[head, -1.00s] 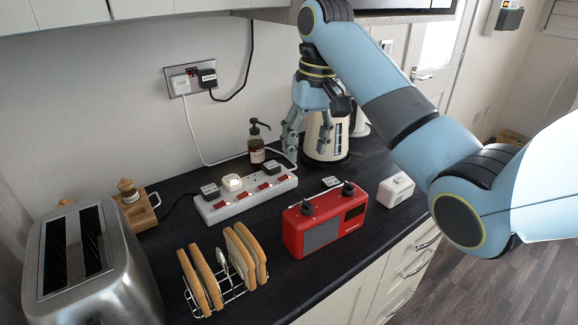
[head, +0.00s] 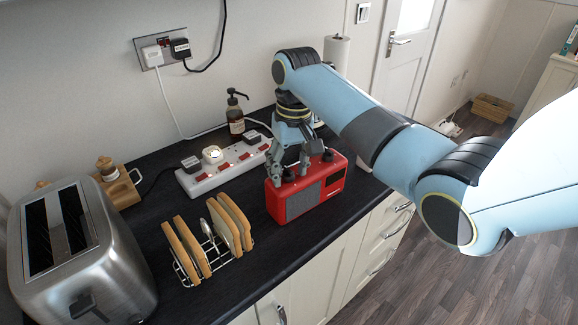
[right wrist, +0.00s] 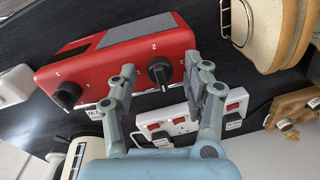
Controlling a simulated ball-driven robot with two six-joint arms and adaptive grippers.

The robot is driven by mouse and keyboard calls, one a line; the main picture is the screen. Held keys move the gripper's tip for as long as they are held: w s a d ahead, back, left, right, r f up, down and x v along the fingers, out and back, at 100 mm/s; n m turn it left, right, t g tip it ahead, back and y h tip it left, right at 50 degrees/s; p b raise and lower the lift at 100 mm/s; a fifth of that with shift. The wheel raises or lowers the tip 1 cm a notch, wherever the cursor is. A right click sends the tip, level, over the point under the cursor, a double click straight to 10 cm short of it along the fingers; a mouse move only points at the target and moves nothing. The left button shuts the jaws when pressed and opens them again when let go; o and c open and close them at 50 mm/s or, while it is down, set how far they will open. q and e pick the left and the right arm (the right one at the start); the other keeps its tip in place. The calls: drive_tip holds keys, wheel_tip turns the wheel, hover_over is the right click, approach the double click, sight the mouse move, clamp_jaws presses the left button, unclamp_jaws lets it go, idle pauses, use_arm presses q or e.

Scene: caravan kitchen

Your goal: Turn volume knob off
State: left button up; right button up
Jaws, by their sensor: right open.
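A red radio (head: 318,190) stands on the dark worktop, with a grey speaker panel on its front and black knobs on top. I cannot tell which is the volume knob. My right gripper (head: 290,172) is above the radio's left end in the head view. It is open, and its fingers (right wrist: 163,80) stand on either side of the knob marked 1, apparently without gripping it. My left gripper is not in view.
A toast rack (head: 212,245) with toast and a steel toaster (head: 85,255) stand left of the radio. A white power strip (head: 225,166) with plugs lies behind it, near a brown pump bottle (head: 236,118). Worktop in front of the radio is clear.

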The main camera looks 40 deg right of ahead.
drive_tip(key=shift+c, duration=0.4)
clamp_jaws()
drive_tip(key=shift+m, duration=0.6)
drive_tip(key=shift+o, duration=0.4)
unclamp_jaws()
drive_tip(key=shift+r, duration=0.1)
drive_tip(key=r, duration=0.7)
drive_tip(key=shift+d+r, duration=0.2)
drive_tip(key=shift+d, duration=0.05)
